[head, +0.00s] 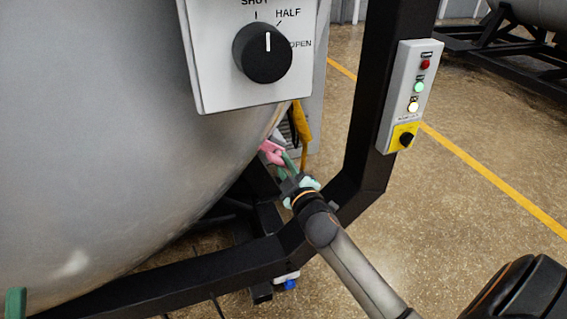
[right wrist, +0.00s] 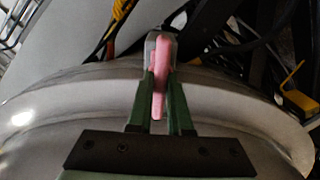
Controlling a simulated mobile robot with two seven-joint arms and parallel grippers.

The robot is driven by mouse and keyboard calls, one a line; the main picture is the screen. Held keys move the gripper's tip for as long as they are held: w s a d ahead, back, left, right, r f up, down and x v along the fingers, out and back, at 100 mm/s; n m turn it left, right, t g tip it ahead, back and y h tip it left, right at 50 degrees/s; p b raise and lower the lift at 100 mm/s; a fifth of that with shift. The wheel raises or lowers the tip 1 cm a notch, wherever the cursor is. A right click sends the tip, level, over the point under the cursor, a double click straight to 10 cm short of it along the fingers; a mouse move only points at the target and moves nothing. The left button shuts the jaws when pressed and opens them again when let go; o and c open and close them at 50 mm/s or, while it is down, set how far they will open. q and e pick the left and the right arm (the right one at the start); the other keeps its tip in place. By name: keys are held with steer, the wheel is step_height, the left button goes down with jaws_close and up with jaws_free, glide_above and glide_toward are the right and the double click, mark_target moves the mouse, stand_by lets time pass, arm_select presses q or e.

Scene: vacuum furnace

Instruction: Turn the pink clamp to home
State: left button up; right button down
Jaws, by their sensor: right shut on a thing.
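The pink clamp (head: 271,151) sits at the lower right edge of the big grey vessel (head: 110,150). In the right wrist view the pink clamp (right wrist: 160,75) stands upright across the vessel's rim, between green fingers. My right gripper (head: 286,163) reaches up to it from below right and is shut on it. The right gripper (right wrist: 159,105) also shows in the right wrist view, a finger on each side of the clamp. The fingers hide part of the clamp.
A white panel with a black dial (head: 263,53), its mark pointing up, hangs above the clamp. A black frame (head: 370,120) stands close right of my right arm and carries a button box (head: 411,95). A yellow part (head: 301,128) is behind the clamp. Open floor lies further right.

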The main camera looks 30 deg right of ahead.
steer(key=c, duration=0.8)
jaws_free()
steer(key=shift+c, duration=0.2)
steer(key=p+v, duration=0.2)
steer(key=v, duration=1)
steer(key=shift+s, duration=0.3)
steer(key=shift+f, duration=0.1)
